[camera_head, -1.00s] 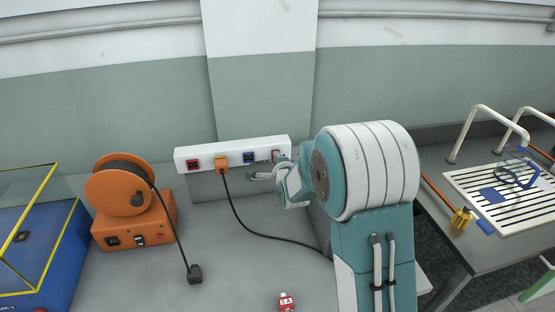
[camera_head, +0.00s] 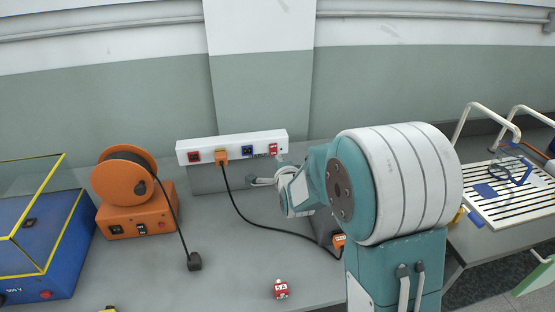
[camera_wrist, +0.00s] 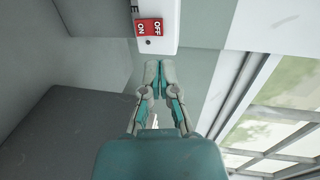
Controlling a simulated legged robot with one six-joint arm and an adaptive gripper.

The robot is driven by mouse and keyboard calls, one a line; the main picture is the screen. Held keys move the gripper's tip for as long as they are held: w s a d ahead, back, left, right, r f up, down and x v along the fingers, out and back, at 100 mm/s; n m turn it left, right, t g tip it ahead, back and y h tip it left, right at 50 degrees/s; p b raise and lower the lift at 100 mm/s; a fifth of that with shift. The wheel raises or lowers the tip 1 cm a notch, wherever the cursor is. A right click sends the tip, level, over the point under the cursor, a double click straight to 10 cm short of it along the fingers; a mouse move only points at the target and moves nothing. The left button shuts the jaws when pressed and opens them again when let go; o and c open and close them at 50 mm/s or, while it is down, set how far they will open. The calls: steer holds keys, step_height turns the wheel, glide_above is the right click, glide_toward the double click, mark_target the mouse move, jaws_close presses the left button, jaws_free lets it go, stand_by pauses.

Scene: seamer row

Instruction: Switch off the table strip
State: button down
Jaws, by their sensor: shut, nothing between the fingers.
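The table strip (camera_head: 206,151) is a long white bar at the back of the bench, against the wall. Its red rocker switch (camera_head: 273,149) is at its right end. In the wrist view the red switch (camera_wrist: 149,28) shows ON and OFF lettering; I cannot tell which side is pressed in. An orange plug (camera_head: 221,156) sits in the strip with a black cable. My gripper (camera_head: 256,182) is below and in front of the strip's right end, apart from it. In the wrist view my gripper (camera_wrist: 160,66) is shut and empty, its fingertips just below the strip's end.
An orange reel unit (camera_head: 137,213) and a blue, yellow-edged case (camera_head: 44,247) stand at the left. A small red and white block (camera_head: 281,289) lies at the front. The black cable crosses the bench below my gripper. A slatted white rack (camera_head: 505,205) is at the right.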

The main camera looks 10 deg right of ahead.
steer(key=s, duration=0.1)
steer(key=s+r, duration=0.2)
steer(key=s, duration=0.1)
steer(key=shift+s+d, duration=0.1)
steer(key=shift+d, duration=0.05)
steer(key=s+r+n+g, duration=0.2)
steer(key=s+n+g, duration=0.3)
steer(key=s+n, duration=0.4)
steer(key=s+r+n+g, duration=0.3)
steer(key=s+n, duration=0.6)
steer(key=s, duration=1.4)
steer(key=shift+d+r+g, duration=0.15)
steer(key=shift+d+g, duration=0.2)
steer(key=shift+g, duration=0.75)
